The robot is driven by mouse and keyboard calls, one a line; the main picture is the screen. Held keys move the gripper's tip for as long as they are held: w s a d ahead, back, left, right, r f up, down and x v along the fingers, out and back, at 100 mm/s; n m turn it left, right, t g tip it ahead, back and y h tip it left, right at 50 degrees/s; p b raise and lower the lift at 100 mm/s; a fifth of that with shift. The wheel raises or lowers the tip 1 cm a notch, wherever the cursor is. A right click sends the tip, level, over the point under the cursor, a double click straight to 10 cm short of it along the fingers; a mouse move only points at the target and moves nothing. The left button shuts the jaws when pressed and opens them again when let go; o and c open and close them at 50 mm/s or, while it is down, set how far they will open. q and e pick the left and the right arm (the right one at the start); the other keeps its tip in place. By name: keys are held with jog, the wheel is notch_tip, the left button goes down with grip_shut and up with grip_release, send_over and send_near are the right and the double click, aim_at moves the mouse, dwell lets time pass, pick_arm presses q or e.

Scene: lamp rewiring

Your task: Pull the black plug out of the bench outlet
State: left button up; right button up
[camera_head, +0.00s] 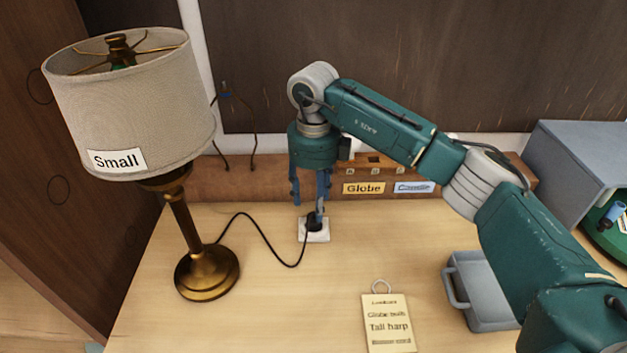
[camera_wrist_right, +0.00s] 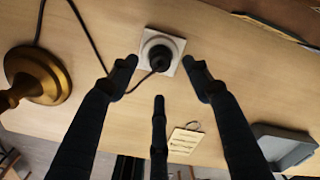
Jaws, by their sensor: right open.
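The black plug (camera_head: 314,221) sits in the white bench outlet (camera_head: 321,237) on the wooden bench. In the right wrist view the plug (camera_wrist_right: 159,58) shows as a round black body in the square white outlet plate (camera_wrist_right: 176,46). Its black cord (camera_head: 262,238) runs left to the brass lamp base (camera_head: 207,272). My right gripper (camera_head: 310,205) points down above the outlet, its fingers spread. In the right wrist view the open fingers (camera_wrist_right: 160,75) lie around the plug with gaps visible; I cannot tell the exact height. My left gripper is not in view.
The lamp with a shade labelled Small (camera_head: 130,105) stands at left. A tag (camera_head: 388,322) lies in front of the outlet. A grey tray (camera_head: 485,290) is at right. A wooden rack (camera_head: 250,180) with Globe and Candle labels stands behind.

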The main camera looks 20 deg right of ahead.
aim_at(314, 215)
notch_tip(314, 215, down, 6)
jog(key=shift+w+f+p, duration=0.1)
jog(key=shift+f+p, duration=0.1)
jog(key=shift+p, duration=0.55)
jog(key=shift+f, duration=0.1)
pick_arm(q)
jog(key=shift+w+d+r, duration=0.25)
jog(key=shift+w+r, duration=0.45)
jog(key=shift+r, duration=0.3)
pick_arm(e)
jog(key=c, duration=1.2)
jog(key=shift+r, duration=0.2)
jog(key=shift+c, duration=0.2)
jog(key=shift+r+p, duration=1.25)
jog(key=shift+r, duration=1)
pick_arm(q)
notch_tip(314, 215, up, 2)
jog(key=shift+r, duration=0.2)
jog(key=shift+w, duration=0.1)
